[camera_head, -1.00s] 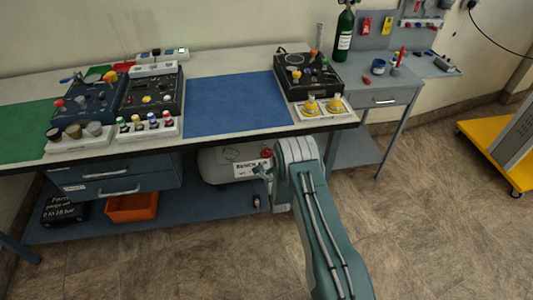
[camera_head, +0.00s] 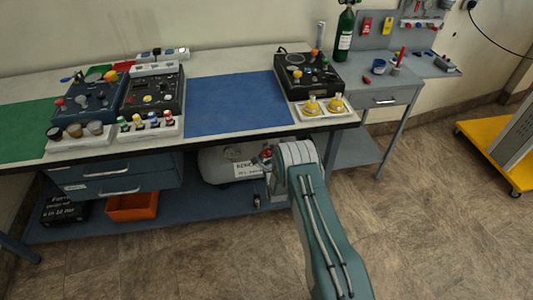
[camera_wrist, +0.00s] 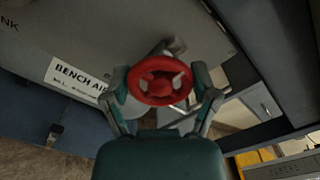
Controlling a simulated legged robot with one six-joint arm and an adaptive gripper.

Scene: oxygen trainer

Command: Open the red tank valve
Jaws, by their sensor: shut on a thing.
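The red tank valve is a round red handwheel (camera_wrist: 160,80) in the middle of the wrist view. It sits on a short stem at the end of the white air tank (camera_wrist: 95,35). My gripper (camera_wrist: 162,92) has a finger on each side of the wheel and is shut on it. In the head view the tank (camera_head: 220,166) lies on the shelf under the bench. A bit of the red wheel (camera_head: 267,154) shows there beside my gripper (camera_head: 262,163), mostly hidden by my arm.
The bench top (camera_head: 235,135) overhangs the tank. A drawer unit (camera_head: 110,178) and an orange bin (camera_head: 132,207) stand left of it. A side table (camera_head: 385,99) with a green cylinder (camera_head: 344,35) is at the right. The floor in front is open.

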